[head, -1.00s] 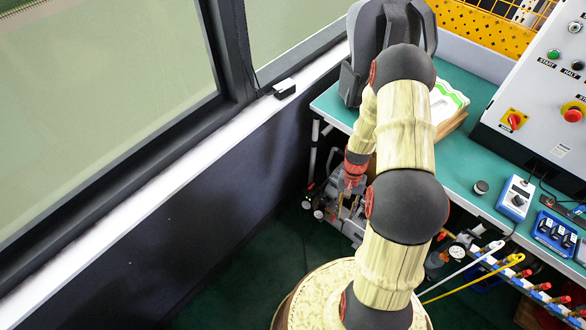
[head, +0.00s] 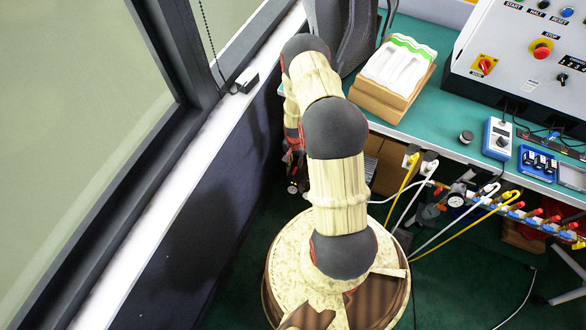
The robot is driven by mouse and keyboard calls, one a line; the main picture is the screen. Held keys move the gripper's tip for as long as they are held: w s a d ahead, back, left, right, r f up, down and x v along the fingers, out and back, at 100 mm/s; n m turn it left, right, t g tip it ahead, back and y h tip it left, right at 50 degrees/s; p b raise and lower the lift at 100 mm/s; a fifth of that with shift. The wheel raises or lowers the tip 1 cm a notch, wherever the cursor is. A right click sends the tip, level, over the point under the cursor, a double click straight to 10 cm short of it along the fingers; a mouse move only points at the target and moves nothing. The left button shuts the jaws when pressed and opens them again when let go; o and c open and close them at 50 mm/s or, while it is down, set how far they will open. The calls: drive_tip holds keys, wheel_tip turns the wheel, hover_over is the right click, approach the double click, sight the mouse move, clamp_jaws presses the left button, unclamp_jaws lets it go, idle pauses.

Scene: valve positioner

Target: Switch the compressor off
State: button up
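The compressor is almost wholly hidden behind my arm, under the left end of the bench; only a small dark part with a round gauge (head: 292,188) shows low beside the wall. My arm reaches up from its base and folds down on the far side towards that spot. My gripper (head: 295,158) is at the lower end of the arm, small, dark and partly covered by my own links. I cannot tell whether its fingers are open or touch anything. The compressor's switch is not visible.
The green bench (head: 424,118) carries a white tray on a cardboard box (head: 395,85), a grey control panel (head: 520,50) with a red knob and push buttons, and a blue-white meter (head: 497,138). Hoses and a manifold (head: 510,212) hang at its front. A windowed wall (head: 165,185) stands left.

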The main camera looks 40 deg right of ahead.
sight(295, 170)
wheel_tip(295, 170, down, 6)
drive_tip(key=shift+f+b, duration=0.25)
drive_tip(key=shift+b, duration=0.75)
drive_tip(key=shift+s, duration=0.1)
drive_tip(key=shift+c, duration=1)
drive_tip(key=c, duration=0.4)
clamp_jaws()
